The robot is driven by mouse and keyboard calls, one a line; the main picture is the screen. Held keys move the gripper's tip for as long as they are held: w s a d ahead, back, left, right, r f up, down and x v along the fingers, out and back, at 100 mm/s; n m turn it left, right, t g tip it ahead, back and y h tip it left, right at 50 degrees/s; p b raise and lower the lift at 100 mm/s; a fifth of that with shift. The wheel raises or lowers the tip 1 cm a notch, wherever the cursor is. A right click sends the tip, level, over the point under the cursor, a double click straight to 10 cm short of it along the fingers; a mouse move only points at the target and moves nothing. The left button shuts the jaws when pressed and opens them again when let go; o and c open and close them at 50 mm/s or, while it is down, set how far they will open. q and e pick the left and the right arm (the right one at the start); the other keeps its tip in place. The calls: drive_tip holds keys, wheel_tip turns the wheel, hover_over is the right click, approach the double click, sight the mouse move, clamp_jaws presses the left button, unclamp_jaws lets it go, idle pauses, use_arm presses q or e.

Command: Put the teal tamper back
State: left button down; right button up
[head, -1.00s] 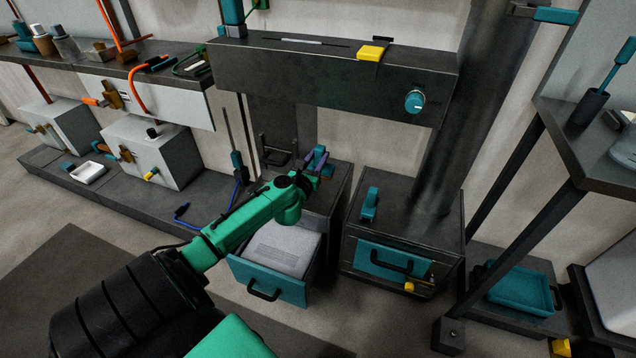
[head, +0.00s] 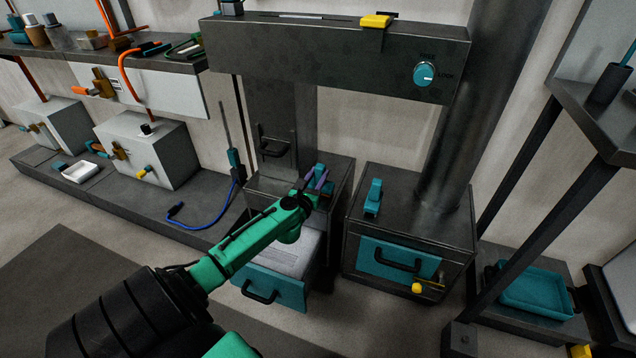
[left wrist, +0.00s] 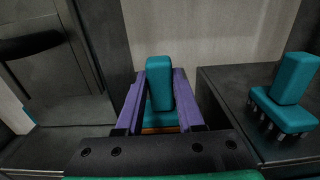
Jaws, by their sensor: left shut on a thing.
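My left gripper (head: 317,180) is shut on a teal block-like thing (head: 323,173), which I take to be the teal tamper. The gripper is above the top of the dark left cabinet (head: 340,168). In the left wrist view the purple fingers (left wrist: 166,70) stand on both sides of the upright teal tamper (left wrist: 160,95), with an orange-brown edge at its foot. I cannot tell whether it touches the cabinet top. My right gripper is not in view.
A teal brush (head: 373,198) with bristles stands on the right cabinet (head: 410,205); it also shows in the left wrist view (left wrist: 285,105). The left cabinet's teal-fronted drawer (head: 275,290) is open below my arm. A dark beam (head: 330,50) with a teal knob (head: 425,74) crosses above.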

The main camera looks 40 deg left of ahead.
use_arm(q)
drive_tip(key=shift+f, duration=0.3)
drive_tip(key=shift+r, duration=0.1)
drive_tip(key=c, duration=0.5)
unclamp_jaws()
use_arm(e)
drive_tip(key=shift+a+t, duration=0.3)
